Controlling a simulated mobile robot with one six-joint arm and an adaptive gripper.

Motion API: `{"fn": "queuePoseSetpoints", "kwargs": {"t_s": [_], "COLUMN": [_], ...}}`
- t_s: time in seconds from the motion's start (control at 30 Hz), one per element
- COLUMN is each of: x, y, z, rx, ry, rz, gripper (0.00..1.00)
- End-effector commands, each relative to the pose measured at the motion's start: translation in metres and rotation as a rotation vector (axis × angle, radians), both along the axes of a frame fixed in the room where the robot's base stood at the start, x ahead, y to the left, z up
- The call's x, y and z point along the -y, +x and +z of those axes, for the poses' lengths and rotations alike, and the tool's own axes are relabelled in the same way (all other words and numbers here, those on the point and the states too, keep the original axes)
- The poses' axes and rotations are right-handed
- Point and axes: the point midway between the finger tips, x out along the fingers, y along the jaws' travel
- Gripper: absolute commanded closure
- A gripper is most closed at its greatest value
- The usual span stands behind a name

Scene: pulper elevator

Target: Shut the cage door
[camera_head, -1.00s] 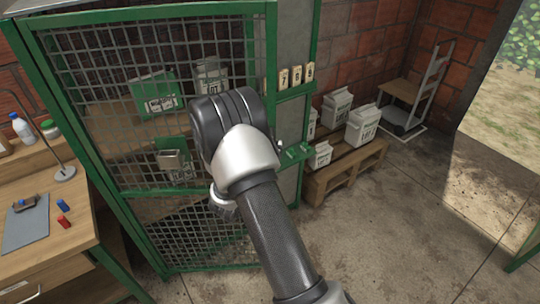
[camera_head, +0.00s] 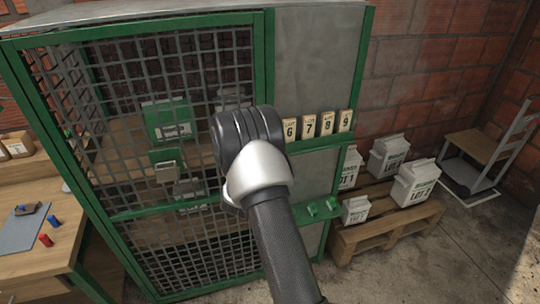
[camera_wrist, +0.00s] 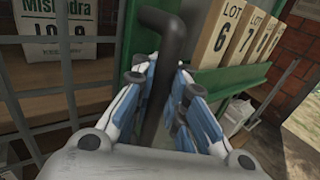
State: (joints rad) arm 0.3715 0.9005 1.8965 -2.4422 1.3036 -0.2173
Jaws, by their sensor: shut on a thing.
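The cage door (camera_head: 196,72) is a grey mesh panel in a green frame on the front of the green cage (camera_head: 55,125). In the head view it stands near the cage's right post; I cannot tell whether it is flush. In the wrist view its mesh (camera_wrist: 55,97) is at the left. My gripper (camera_wrist: 160,108) has its blue-and-white fingers on both sides of a dark bent handle (camera_wrist: 163,78) and is shut on it. In the head view my wrist hides the fingers and handle.
Lot tags (camera_head: 322,124) line the solid panel right of the door. A pallet (camera_head: 385,229) with white bags stands right of the cage. A wooden bench (camera_head: 40,255) is at the left. A hand truck (camera_head: 490,155) stands at the back right. Bare floor lies in front of the pallet.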

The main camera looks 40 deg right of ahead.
Motion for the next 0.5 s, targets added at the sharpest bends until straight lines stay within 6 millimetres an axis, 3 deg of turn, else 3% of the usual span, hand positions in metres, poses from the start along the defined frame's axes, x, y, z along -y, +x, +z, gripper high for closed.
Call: {"fn": "queuePoseSetpoints", "kwargs": {"t_s": [0.1,0.5], "x": [-0.0041,-0.0034], "y": [0.0096,0.0113], "z": [-0.002,-0.0023], "rx": [-0.003,-0.005], "ry": [0.001,0.003], "rz": [0.024,0.027], "gripper": [1.0,1.0]}}
